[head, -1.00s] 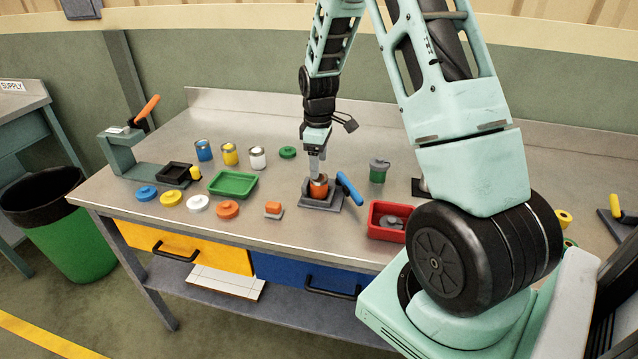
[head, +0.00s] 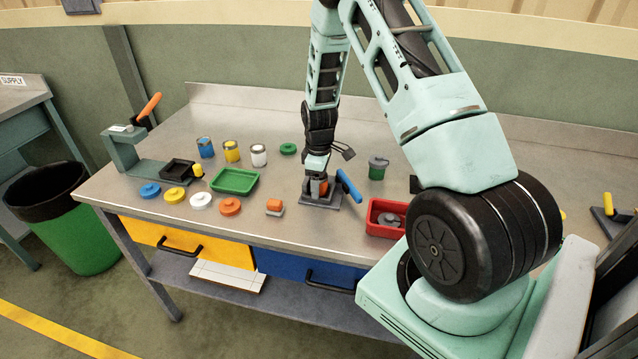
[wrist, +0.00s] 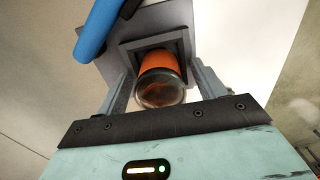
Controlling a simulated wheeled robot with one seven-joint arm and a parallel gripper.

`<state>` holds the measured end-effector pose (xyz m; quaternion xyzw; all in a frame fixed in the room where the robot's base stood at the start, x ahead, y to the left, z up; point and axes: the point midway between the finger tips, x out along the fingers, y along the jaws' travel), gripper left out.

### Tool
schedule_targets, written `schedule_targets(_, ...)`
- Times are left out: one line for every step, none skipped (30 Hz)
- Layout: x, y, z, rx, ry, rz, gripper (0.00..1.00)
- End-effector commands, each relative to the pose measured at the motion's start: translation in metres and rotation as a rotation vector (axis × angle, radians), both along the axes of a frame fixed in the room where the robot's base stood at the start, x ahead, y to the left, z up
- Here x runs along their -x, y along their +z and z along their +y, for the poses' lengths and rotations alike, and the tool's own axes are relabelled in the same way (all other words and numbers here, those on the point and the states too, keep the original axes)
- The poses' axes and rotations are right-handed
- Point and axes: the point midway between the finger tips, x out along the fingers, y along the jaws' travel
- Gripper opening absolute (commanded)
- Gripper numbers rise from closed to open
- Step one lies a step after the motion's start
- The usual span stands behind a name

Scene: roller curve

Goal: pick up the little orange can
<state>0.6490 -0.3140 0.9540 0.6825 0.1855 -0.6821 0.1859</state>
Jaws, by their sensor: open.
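The little orange can (head: 320,187) stands in a grey holder (head: 333,199) with a blue handle (head: 348,186) on the workbench. In the wrist view the orange can (wrist: 163,82) shows its round metal-rimmed end towards me, inside the square opening of the holder (wrist: 125,55). My gripper (head: 319,182) is low over the holder, pointing down. In the wrist view its two fingers (wrist: 162,85) stand apart on either side of the can. I cannot tell whether either finger touches it. In the head view the gripper hides much of the can.
Blue (head: 205,148), yellow (head: 231,151) and white (head: 258,155) cans stand behind a green tray (head: 235,181). Several coloured lids lie along the front. A red bin (head: 384,230) is right of the holder, with a grey-green pot (head: 377,168) behind it.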

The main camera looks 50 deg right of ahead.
Motion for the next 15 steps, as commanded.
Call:
schedule_targets(0.0,0.0,0.0,0.0,0.0,0.0,0.69)
schedule_targets(0.0,0.0,0.0,0.0,0.0,0.0,0.64)
schedule_targets(0.0,0.0,0.0,0.0,0.0,0.0,0.52)
schedule_targets(0.0001,0.0,0.0001,0.0,0.0,0.0,0.44)
schedule_targets(0.0001,0.0001,0.0001,0.0,0.0,0.0,0.36)
schedule_targets(0.0001,0.0001,0.0,0.0,0.0,0.0,0.25)
schedule_targets(0.0001,0.0001,0.0,0.0,0.0,0.0,0.17)
schedule_targets(0.0001,0.0001,0.0,0.0,0.0,0.0,0.17)
schedule_targets(-0.0001,0.0004,-0.0001,0.0,0.0,0.0,0.17)
schedule_targets(-0.0001,0.0004,-0.0001,0.0,0.0,0.0,0.17)
schedule_targets(-0.0001,0.0004,-0.0001,0.0,0.0,0.0,0.17)
schedule_targets(-0.0001,0.0004,-0.0001,0.0,0.0,0.0,0.17)
schedule_targets(-0.0001,0.0004,-0.0001,0.0,0.0,0.0,0.17)
schedule_targets(0.0,0.0005,0.0,0.0,0.0,0.0,0.17)
schedule_targets(-0.0001,0.0007,-0.0001,0.0,0.0,0.0,0.17)
